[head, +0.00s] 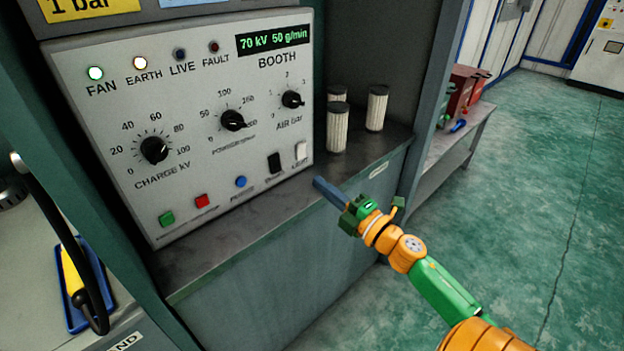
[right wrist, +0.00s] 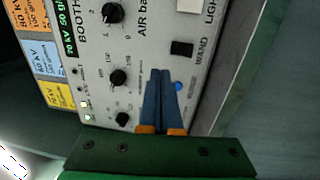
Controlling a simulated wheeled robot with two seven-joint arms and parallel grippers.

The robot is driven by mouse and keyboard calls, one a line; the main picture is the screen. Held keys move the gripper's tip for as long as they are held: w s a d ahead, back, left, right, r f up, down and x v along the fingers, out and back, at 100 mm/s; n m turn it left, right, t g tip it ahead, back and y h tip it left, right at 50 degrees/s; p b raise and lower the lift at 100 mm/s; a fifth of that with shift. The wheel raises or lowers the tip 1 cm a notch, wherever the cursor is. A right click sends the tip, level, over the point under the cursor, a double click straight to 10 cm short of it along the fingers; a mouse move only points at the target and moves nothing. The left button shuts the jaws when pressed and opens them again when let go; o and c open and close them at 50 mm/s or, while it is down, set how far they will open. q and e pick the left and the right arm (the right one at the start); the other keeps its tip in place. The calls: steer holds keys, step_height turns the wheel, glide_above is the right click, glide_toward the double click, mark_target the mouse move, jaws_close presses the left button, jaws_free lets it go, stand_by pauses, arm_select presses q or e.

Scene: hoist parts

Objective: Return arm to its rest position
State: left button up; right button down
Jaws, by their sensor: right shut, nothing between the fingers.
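My right arm, green and orange, comes in from the lower right in the head view. Its right gripper (head: 330,191) is in front of the booth panel's lower right corner, with its blue fingers together and empty. The gripper also shows in the right wrist view (right wrist: 164,75), its closed fingers pointing at the panel near a blue button (right wrist: 178,86). The control panel (head: 200,120) is white with knobs, lamps and a green display reading 70 kV 50 g/min. The FAN and EARTH lamps are lit. My left gripper is not in view.
Several white ribbed filter cylinders (head: 337,128) stand on the shelf right of the panel. A grey bench (head: 455,150) with red bins (head: 463,90) is farther right. A blue tray (head: 75,290) with a yellow item lies lower left. The green floor (head: 530,200) at right is open.

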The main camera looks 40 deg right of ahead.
steer(key=s+f+m+g+h+p, duration=0.1)
steer(key=s+f+m+g, duration=0.25)
steer(key=f, duration=0.55)
steer(key=s+f+m+g+h+p, duration=0.25)
steer(key=s+f+m, duration=0.2)
steer(key=f, duration=0.55)
steer(key=s+f+m+g+h+p, duration=0.1)
steer(key=s+f+m+g, duration=0.25)
steer(key=f, duration=0.55)
steer(key=s+a+f+m+g+y+p, duration=0.1)
steer(key=s+a+f+g, duration=0.3)
steer(key=s, duration=0.8)
steer(key=s+a+f+m+g+y+p, duration=0.1)
steer(key=s+a+f+m+g, duration=0.3)
steer(key=s+a+f, duration=0.5)
steer(key=s+a+g+y, duration=0.1)
steer(key=s+a, duration=0.1)
steer(key=s, duration=0.1)
steer(key=shift+a, duration=0.15)
steer(key=shift+f, duration=0.1)
